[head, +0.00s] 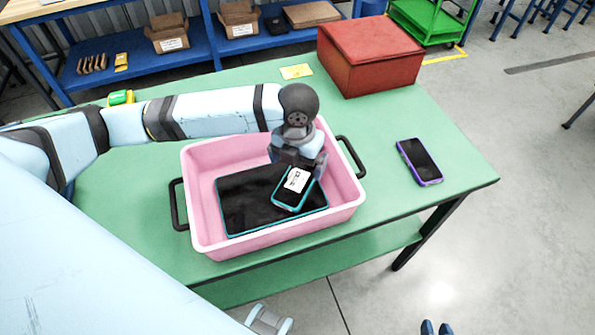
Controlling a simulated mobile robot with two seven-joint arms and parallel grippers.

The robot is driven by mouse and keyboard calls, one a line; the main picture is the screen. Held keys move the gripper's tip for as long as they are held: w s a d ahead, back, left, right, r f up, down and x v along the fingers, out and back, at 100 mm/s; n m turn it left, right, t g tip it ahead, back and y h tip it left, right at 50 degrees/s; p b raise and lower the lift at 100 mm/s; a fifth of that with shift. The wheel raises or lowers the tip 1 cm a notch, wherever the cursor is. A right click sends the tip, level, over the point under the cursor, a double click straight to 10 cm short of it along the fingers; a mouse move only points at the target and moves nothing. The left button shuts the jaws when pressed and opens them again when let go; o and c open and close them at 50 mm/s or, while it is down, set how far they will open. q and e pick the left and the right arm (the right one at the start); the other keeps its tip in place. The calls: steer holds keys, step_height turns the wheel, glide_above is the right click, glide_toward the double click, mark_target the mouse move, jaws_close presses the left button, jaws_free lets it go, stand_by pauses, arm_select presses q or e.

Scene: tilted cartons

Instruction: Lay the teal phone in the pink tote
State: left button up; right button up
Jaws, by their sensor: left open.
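The teal phone (283,197) has a dark face, a teal rim and a white label. It is inside the pink tote (205,170), over a large black tablet with a teal edge (245,205). Whether it lies fully flat on the tablet is hard to tell. My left gripper (301,167) is open and points down inside the tote, at the far end of the phone, partly covering that end. Two small dark-blue tips at the bottom edge look like my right gripper (436,329), mostly cut off.
The tote stands on a green table (455,160) with black handles at its sides. A purple-edged phone (420,162) lies to the right. A red box (370,60) stands at the back, beside a yellow card (297,71). A green-yellow tape measure (121,97) is behind my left arm.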

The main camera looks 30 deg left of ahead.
arm_select(q)
step_height(320, 180, up, 8)
steer(key=shift+f, duration=0.15)
stand_by(0.6)
